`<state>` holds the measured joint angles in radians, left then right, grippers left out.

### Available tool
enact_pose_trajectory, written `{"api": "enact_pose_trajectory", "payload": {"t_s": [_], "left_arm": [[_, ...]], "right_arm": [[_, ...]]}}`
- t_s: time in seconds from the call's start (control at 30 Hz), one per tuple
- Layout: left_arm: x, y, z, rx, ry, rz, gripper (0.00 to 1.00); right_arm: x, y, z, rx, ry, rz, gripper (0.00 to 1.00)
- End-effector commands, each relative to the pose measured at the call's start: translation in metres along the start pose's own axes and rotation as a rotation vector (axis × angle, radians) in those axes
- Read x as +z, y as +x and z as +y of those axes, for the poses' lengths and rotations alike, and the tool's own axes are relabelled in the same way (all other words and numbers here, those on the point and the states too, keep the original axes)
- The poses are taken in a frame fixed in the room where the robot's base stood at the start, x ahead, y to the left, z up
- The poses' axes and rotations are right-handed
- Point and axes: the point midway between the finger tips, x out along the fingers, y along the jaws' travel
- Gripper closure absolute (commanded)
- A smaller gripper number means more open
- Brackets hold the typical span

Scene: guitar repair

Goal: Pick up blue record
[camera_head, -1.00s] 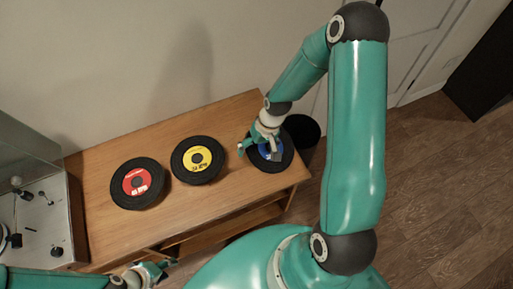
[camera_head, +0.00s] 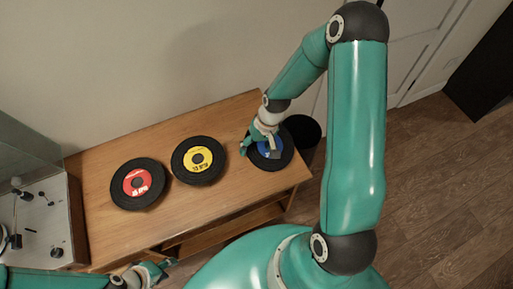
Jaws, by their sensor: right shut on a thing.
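The blue record (camera_head: 284,159), black with a blue label, is at the right end of the wooden table (camera_head: 228,192). My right gripper (camera_head: 258,150) is over its left side and covers part of the label. The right gripper is shut on the record's left part; whether the record is lifted off the table is hard to tell. My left gripper (camera_head: 163,270) is low in the picture, in front of the table and away from the records. Its fingers look spread, with nothing between them.
A yellow-label record (camera_head: 199,174) and a red-label record (camera_head: 126,201) lie on the table to the left. A turntable (camera_head: 40,222) with a clear cover stands at far left. A black bin (camera_head: 306,128) stands beyond the table's right end.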

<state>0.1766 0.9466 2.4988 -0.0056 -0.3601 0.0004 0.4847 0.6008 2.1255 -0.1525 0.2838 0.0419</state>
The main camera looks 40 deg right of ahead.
Motion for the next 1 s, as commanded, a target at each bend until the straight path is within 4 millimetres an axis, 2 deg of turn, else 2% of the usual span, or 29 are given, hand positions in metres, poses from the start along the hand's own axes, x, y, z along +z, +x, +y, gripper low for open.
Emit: {"api": "enact_pose_trajectory", "payload": {"t_s": [0.17, 0.2, 0.33, 0.77, 0.87, 1.0], "left_arm": [[0.0, 0.001, 0.0, 0.0, 0.0, 0.0, 0.6], [0.0, 0.001, 0.0, 0.0, 0.0, 0.0, 0.6], [0.0, 0.001, 0.0, 0.0, 0.0, 0.0, 0.6], [0.0, 0.0, 0.0, 0.0, 0.0, 0.0, 0.6], [0.0, 0.0, 0.0, 0.0, 0.0, 0.0, 0.6], [0.0, 0.0, 0.0, 0.0, 0.0, 0.0, 0.6]], "right_arm": [[-0.004, 0.001, 0.0, 0.0, -0.003, 0.011, 0.6], [-0.004, 0.001, 0.0, 0.0, -0.003, 0.011, 0.21], [-0.004, 0.001, 0.0, 0.0, -0.003, 0.01, 0.0], [-0.002, -0.004, -0.001, 0.0, -0.002, 0.006, 0.0], [-0.003, -0.013, 0.0, 0.001, -0.002, 0.009, 0.0], [-0.003, -0.037, 0.0, 0.001, -0.003, 0.011, 0.0]]}}
